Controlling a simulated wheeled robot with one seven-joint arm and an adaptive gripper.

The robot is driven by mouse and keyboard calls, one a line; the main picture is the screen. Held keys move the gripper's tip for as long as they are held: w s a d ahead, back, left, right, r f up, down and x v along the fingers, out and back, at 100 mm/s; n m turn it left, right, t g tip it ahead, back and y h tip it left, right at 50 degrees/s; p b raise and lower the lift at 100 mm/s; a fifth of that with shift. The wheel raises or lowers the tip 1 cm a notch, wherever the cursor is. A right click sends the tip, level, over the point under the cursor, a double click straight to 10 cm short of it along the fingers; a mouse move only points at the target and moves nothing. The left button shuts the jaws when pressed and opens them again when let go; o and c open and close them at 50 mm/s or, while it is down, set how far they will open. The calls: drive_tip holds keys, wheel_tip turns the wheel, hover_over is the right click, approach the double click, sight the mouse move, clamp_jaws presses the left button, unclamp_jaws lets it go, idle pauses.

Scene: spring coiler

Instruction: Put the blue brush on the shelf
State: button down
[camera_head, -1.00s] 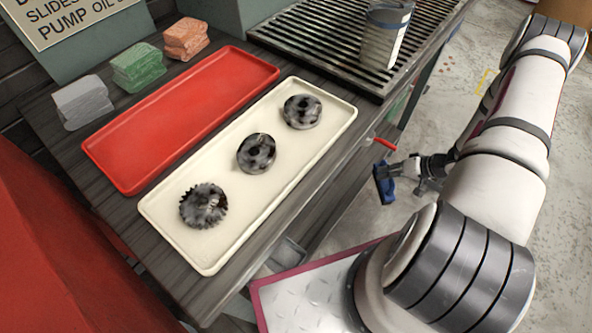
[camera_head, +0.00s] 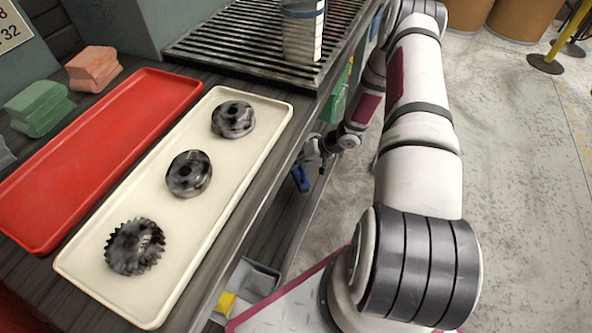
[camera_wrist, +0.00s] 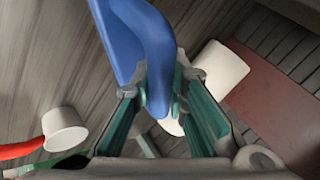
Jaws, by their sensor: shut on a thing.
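The blue brush (camera_head: 300,179) hangs from my gripper (camera_head: 316,154), just beside the workbench's right edge and below its top. In the wrist view the brush (camera_wrist: 150,40) is large and stands between the teal-padded fingers of my gripper (camera_wrist: 160,88), which are shut on its handle. A grey wooden shelf surface (camera_wrist: 45,60) lies behind the brush in that view. I cannot tell the gap between brush and shelf.
The wrist view shows a white cup (camera_wrist: 65,130), another white piece (camera_wrist: 220,68) and a reddish-brown slab (camera_wrist: 275,115). On the bench are a cream tray (camera_head: 210,215) with gears and a red tray (camera_head: 105,145). A grey bin (camera_head: 262,277) sits lower down.

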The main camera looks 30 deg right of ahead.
sight(295, 170)
wheel_tip(295, 170, down, 4)
drive_tip(key=shift+w+r+b, duration=0.1)
drive_tip(key=shift+r+b, duration=0.05)
drive_tip(key=shift+b, duration=0.95)
drive_tip(key=shift+r, duration=0.1)
drive_tip(key=c, duration=1.6)
unclamp_jaws()
drive_tip(key=shift+r, duration=0.2)
drive_tip(key=p+v, duration=0.5)
drive_tip(key=v, duration=0.6)
drive_tip(key=shift+s+d+r, duration=0.1)
drive_tip(key=shift+s+d, duration=0.1)
drive_tip(key=shift+s, duration=0.1)
